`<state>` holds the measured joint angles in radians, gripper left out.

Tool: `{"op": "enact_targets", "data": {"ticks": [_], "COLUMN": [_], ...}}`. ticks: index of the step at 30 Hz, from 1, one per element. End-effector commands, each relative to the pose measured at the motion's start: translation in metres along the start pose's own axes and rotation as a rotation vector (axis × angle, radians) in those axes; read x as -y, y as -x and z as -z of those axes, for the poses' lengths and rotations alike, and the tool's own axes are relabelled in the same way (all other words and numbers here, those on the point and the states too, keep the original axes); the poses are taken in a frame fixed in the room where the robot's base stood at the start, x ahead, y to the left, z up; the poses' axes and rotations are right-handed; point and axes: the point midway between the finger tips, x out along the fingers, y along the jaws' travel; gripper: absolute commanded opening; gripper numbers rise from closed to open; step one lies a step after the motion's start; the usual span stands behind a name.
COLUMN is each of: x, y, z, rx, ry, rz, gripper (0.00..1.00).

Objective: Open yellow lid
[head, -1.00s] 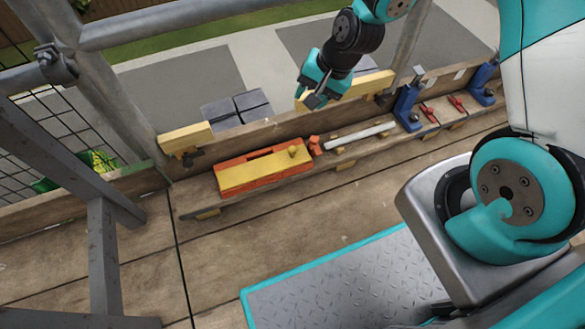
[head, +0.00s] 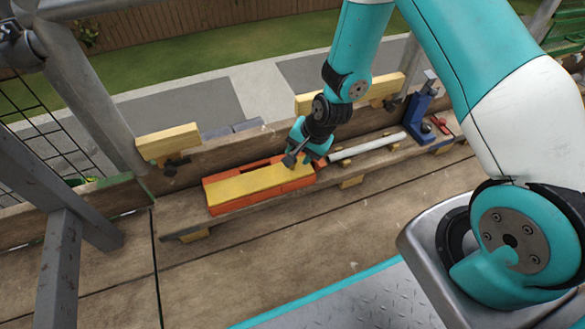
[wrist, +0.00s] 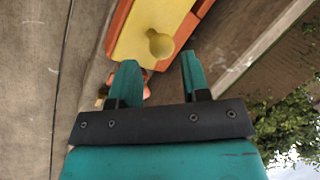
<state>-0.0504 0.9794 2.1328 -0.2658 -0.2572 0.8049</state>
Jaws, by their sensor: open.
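The yellow lid (head: 245,184) lies flat on a long orange box (head: 230,203) on the plank shelf, with a dark gap along the far side. In the wrist view the lid's round yellow knob (wrist: 160,44) stands just beyond the fingertips, roughly in line with the space between them. My gripper (head: 297,160) is over the right end of the lid and hides the knob in the head view. In the wrist view my gripper (wrist: 160,75) is open, with nothing between its teal fingers. I cannot tell the exact gap between the fingers and the knob.
A white-grey bar (head: 372,146) lies on the shelf to the right. Blue clamp-like stands (head: 425,100) and red tools (head: 440,123) are farther right. Yellow blocks (head: 168,141) sit along the back board. The wooden deck (head: 300,240) in front is clear.

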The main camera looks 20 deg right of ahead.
Motion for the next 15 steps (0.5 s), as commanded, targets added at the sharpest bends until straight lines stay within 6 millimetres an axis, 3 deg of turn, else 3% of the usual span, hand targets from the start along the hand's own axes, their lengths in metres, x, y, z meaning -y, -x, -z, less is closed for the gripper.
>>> {"op": "enact_targets", "data": {"ticks": [1,6,15], "x": [-0.003,-0.001,0.0], "y": [-0.017,-0.042,-0.052], "z": [0.0,0.0,0.0], "rx": [0.001,0.001,0.001], "ry": [0.001,0.001,-0.001], "rz": [0.0,0.0,0.0], "gripper": [0.43,0.43,0.43]}}
